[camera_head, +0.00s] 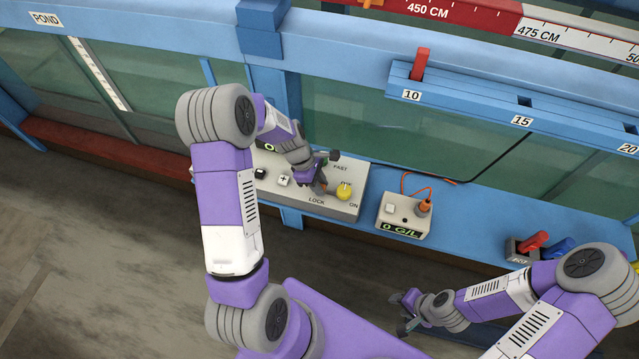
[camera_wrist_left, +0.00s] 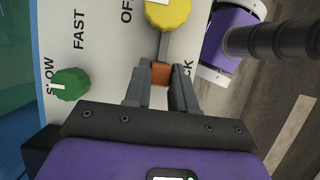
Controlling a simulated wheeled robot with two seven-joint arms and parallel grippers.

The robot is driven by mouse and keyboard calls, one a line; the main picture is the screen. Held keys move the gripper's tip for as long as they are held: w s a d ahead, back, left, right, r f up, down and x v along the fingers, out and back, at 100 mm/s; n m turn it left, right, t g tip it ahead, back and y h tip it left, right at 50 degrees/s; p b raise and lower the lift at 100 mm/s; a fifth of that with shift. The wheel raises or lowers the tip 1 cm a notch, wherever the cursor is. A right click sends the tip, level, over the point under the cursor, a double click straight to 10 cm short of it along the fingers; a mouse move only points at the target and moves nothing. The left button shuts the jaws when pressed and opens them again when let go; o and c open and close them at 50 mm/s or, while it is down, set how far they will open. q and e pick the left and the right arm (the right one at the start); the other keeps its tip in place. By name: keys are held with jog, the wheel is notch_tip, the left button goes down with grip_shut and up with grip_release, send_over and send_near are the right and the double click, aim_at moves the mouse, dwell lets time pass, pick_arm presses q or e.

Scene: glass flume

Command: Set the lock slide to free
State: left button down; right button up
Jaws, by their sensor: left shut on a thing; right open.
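The lock slide is a small orange block (camera_wrist_left: 161,73) on the pale control panel (camera_head: 345,208), at one end of a grey slot in the left wrist view. My left gripper (camera_head: 321,185) is shut on it; its fingers (camera_wrist_left: 161,92) stand either side of the block. The slide is mostly hidden in the head view. The LOCK label (camera_head: 317,201) lies beside it, partly covered by a finger in the wrist view. No free label shows. My right gripper (camera_head: 406,313) is open and empty, low in the head view, away from the panel.
A yellow knob (camera_wrist_left: 168,12) sits beyond the slot, close to the fingers; a green knob (camera_wrist_left: 70,84) sits to the left. A meter box (camera_head: 404,215) with an orange cable stands right of the panel. A small holder (camera_head: 523,250) stands further right.

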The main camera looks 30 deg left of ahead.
pick_arm(q)
jog(key=shift+s+a, duration=0.25)
jog(key=shift+a, duration=0.95)
jog(key=c, duration=0.9)
grip_release()
jog(key=shift+r, duration=0.15)
jog(key=v, duration=0.7)
jog(key=shift+a+r, duration=0.1)
jog(key=shift+r, duration=0.05)
